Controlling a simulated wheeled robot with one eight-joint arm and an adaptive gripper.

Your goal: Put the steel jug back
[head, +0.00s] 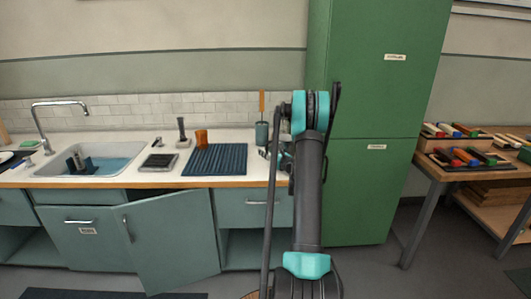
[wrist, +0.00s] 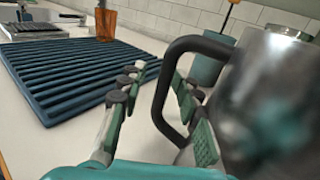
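The steel jug (wrist: 275,105) fills the right side of the wrist view, shiny metal with a dark curved handle (wrist: 180,47) on its left. Its base is out of that view, so I cannot tell what it rests on. My gripper (wrist: 161,80) is open, with one finger left of the handle and the other on the handle's jug side. A gap shows between the left finger and the handle; I cannot tell whether the right finger touches. In the head view my arm hides most of the gripper and the jug.
A ribbed blue mat (head: 215,159) lies on the counter (head: 115,180), with an orange cup (head: 201,136) behind it. A teal pot (head: 262,134) with an orange-handled tool stands near the jug. A tall green cabinet (head: 362,190) is right of my arm. A cupboard door (head: 175,240) hangs open below.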

